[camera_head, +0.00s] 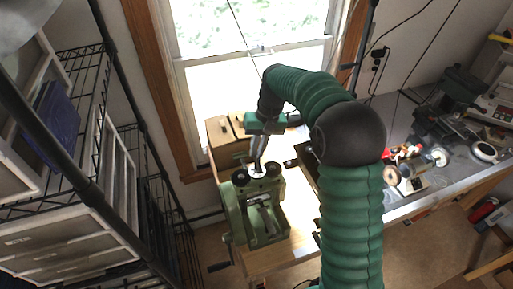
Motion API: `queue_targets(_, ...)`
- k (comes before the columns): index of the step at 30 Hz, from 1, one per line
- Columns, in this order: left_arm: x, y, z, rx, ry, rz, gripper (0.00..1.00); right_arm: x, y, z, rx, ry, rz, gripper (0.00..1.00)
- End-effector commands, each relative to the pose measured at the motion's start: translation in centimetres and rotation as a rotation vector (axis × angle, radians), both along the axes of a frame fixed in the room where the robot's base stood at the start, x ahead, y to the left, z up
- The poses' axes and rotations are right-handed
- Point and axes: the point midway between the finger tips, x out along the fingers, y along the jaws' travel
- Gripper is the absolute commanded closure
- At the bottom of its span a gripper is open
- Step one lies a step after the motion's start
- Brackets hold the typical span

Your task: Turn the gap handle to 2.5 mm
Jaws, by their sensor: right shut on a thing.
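A green rolling mill (262,222) stands on a wooden bench by the window. Two dark round parts sit on its top, with a pale disc (257,174) between them. My right arm comes up from the bottom and bends over to the mill. My right gripper (257,165) points down at the mill's top, by the pale disc. It is shut on the gap handle (241,157), a small green bar that my gripper partly hides. I cannot read any gap setting from here. My left gripper is not in view.
A crank (218,267) sticks out at the mill's lower left. Wire shelving (75,100) and drawers (75,245) stand on the left. A grey workbench (450,165) with tools and machines is on the right. Wooden blocks (222,130) lie behind the mill.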

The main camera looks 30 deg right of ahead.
Motion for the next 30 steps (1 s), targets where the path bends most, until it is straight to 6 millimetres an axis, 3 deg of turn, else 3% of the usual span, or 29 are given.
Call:
queue_targets(15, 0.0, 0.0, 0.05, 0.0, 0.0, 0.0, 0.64, -0.88, -0.11, -0.4, 0.003, 0.019, -0.307, 1.0)
queue_targets(30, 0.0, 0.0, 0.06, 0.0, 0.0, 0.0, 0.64, -0.95, -0.09, -0.48, 0.003, 0.02, -0.379, 1.0)
